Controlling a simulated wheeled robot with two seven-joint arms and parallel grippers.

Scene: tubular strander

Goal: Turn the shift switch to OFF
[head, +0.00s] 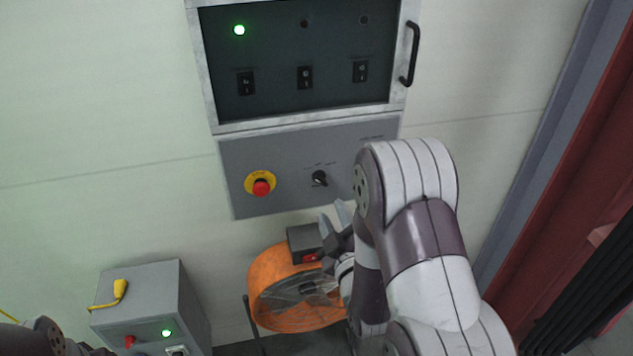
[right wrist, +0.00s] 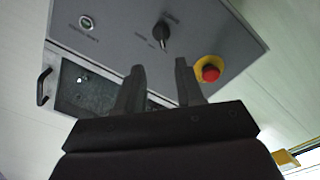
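A black rotary switch (head: 319,178) sits on the grey lower panel (head: 290,150), right of the emergency stop. Its label is too small to read, so I cannot tell its position or confirm that it is the shift switch. It also shows in the right wrist view (right wrist: 161,34), beyond my fingers. My right gripper (head: 335,217) is just below the switch in the head view, apart from it. In the right wrist view its two fingers (right wrist: 158,80) are spread with nothing between them. Only a dark part of my left arm shows at the lower left; its gripper is out of view.
A red emergency stop (head: 261,187) on a yellow ring is left of the switch. Above is a framed dark panel (head: 290,105) with a lit green lamp (head: 239,30) and a handle (head: 411,54). An orange fan (head: 270,277) and a grey box (head: 145,295) are below.

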